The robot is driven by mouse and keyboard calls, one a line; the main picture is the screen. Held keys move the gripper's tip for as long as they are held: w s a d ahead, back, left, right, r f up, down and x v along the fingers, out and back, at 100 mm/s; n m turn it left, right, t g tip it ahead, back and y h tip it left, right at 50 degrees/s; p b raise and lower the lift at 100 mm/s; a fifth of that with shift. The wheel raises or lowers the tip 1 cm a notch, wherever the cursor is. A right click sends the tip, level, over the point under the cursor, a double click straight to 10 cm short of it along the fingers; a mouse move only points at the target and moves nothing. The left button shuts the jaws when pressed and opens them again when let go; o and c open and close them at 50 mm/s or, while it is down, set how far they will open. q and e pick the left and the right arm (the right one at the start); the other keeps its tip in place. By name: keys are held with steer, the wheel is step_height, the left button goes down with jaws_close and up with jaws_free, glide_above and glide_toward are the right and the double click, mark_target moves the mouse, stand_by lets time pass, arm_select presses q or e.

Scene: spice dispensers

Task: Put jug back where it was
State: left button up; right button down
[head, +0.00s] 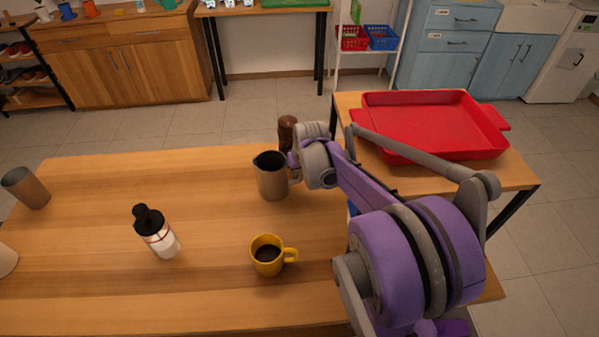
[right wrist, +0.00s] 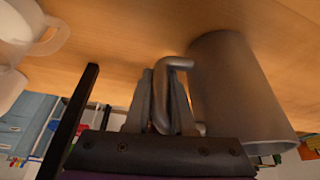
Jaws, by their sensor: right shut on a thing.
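The jug (head: 271,178) is a grey-brown metal pitcher with a dark opening, upright at the far right part of the wooden table. My right gripper (head: 294,164) is beside it on its right, shut on its handle. In the right wrist view, which is upside down, the fingers (right wrist: 164,103) close around the bent handle, and the jug's body (right wrist: 232,90) is at the right. I cannot tell whether its base touches the table or is slightly above it. My left gripper is not in view.
A yellow mug (head: 266,258) with dark liquid, a black-capped bottle (head: 160,240) and a brown cup (head: 27,189) share the table (head: 100,290). A dark brown mill (head: 287,130) stands just behind the jug. A red tray (head: 430,125) is on the side table. Table left of the jug is clear.

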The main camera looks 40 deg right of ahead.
steer(key=shift+f, duration=0.1)
steer(key=c, duration=0.8)
jaws_free()
steer(key=shift+o, duration=0.2)
steer(key=shift+r, duration=0.4)
steer(key=p+v, duration=0.1)
steer(key=v, duration=1)
steer(key=shift+s+a+r+p, duration=0.15)
steer(key=shift+s+r+p, duration=0.1)
steer(key=shift+p, duration=0.05)
